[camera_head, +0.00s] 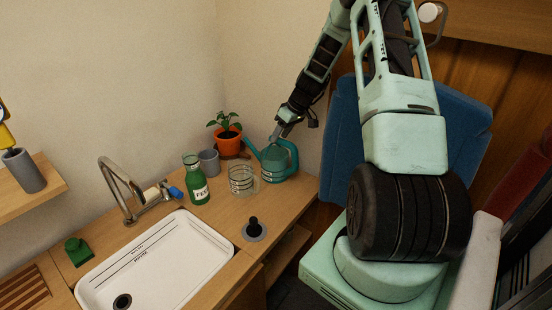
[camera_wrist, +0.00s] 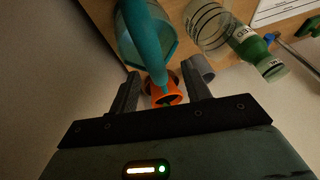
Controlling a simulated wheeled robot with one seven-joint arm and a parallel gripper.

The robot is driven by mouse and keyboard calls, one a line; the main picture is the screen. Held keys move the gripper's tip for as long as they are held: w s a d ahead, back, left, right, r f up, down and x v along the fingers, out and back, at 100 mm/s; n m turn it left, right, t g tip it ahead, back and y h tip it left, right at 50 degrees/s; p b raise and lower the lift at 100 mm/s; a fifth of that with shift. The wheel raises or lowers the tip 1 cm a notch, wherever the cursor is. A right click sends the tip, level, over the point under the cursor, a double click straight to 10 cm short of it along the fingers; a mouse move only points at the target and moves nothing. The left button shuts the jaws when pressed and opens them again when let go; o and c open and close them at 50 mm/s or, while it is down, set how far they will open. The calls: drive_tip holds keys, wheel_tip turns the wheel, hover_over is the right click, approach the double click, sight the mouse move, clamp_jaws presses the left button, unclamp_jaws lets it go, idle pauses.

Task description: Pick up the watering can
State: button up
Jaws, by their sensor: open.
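The teal watering can (camera_head: 275,168) stands on the wooden counter near its back right end, with its spout toward the left and its handle on the right. My gripper (camera_head: 277,137) is open and empty just above the can's top. In the wrist view, my gripper (camera_wrist: 162,73) has its two fingers apart, and a thick teal tube of the watering can (camera_wrist: 148,35) runs toward the gap between them. I cannot tell whether that part is handle or spout, or whether it touches a finger.
An orange plant pot (camera_head: 227,140) stands close behind the can. A glass jar (camera_head: 241,180), a grey cup (camera_head: 209,162) and a green bottle (camera_head: 196,185) stand to its left. A white sink (camera_head: 160,262) is at front left. A blue chair back (camera_head: 463,125) is on the right.

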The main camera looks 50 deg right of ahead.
drive_tip(key=shift+w+p+x, duration=0.2)
drive_tip(key=shift+p+x, duration=1.1)
drive_tip(key=shift+x, duration=1.6)
drive_tip(key=shift+d+r, duration=0.1)
drive_tip(key=shift+d, duration=0.1)
clamp_jaws()
